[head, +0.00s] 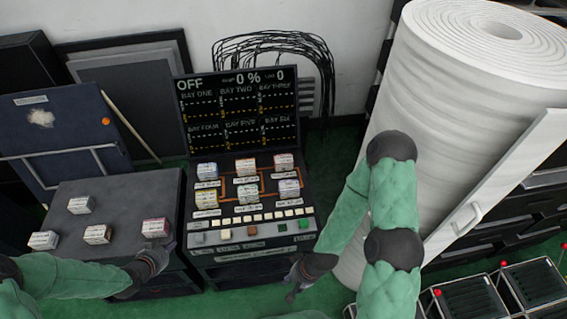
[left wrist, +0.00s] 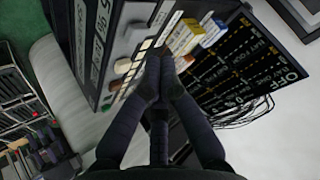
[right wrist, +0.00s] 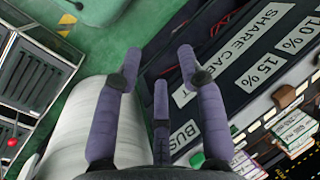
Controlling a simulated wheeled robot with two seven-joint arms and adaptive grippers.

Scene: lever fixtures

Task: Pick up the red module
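The red module (head: 156,228), a small block with a pinkish-red side and a pale printed label, sits upright on the dark cabinet top at the left, near its right front corner. My left gripper (head: 163,252) is just in front of and below it in the head view, apart from it as far as I can tell. In the left wrist view its fingers (left wrist: 158,55) come together at the tips, with nothing visible between them. My right gripper (head: 291,287) is at the front right of the console. In the right wrist view its fingers (right wrist: 157,58) are spread and empty.
Other pale modules (head: 80,205) share the cabinet top (head: 120,195). The console (head: 250,222) beside it holds several labelled modules, a row of buttons and a dark screen (head: 238,108) reading OFF. A large white roll (head: 450,100) stands at the right.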

